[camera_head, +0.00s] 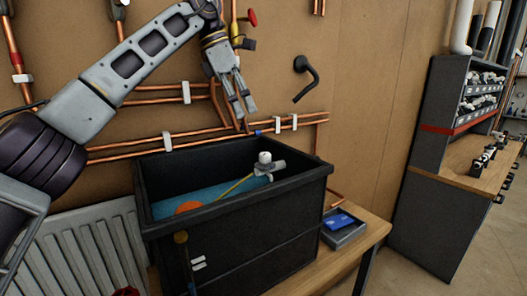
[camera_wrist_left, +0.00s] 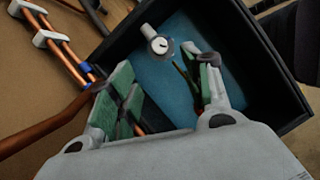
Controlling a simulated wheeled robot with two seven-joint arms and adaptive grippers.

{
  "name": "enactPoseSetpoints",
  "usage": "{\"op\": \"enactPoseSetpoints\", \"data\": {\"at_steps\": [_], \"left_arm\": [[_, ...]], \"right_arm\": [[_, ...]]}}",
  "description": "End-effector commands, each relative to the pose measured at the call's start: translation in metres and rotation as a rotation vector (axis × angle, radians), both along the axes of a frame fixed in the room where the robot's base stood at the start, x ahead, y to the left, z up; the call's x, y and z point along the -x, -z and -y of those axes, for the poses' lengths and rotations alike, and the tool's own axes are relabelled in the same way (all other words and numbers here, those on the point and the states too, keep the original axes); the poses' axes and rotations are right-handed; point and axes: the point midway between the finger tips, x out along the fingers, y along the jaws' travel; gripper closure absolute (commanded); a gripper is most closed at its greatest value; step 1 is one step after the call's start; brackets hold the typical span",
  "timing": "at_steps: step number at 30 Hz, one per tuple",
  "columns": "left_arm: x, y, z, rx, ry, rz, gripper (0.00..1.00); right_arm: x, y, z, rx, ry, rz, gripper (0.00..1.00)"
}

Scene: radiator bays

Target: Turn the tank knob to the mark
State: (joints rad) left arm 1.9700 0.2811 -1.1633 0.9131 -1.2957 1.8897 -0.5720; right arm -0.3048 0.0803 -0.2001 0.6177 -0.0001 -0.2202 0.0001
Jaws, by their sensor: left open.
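The black tank (camera_head: 245,234) stands on a wooden bench with blue water in it. A whitish knob (camera_head: 265,157) sits on a grey valve body inside the tank near its back right wall. It shows in the left wrist view as a pale round face (camera_wrist_left: 160,45) with a small dark spot. I cannot make out the mark. My left gripper (camera_head: 241,112) is open and empty, pointing down above the tank's back edge, up and left of the knob. In the left wrist view its green-padded fingers (camera_wrist_left: 158,62) are spread, with the knob beyond their tips. My right gripper is not in view.
A yellow rod (camera_head: 238,185) runs from the valve to an orange float (camera_head: 188,207). Copper pipes (camera_head: 125,151) cross the wall behind the tank. A black bent handle (camera_head: 306,78) juts from the wall. A small tray (camera_head: 343,233) lies right of the tank.

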Motion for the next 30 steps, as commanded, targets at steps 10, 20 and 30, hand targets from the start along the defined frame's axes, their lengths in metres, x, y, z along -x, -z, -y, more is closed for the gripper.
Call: {"op": "enactPoseSetpoints", "data": {"at_steps": [10,20,30], "left_arm": [[-0.001,0.020,0.007,-0.002,-0.001,-0.002,0.51],[-0.004,0.058,0.023,-0.001,-0.001,-0.001,0.51],[-0.006,0.099,0.040,-0.001,-0.001,-0.001,0.51]], "right_arm": [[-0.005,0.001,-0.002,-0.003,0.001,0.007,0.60],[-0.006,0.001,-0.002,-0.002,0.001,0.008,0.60],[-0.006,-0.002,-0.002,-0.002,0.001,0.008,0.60]]}}
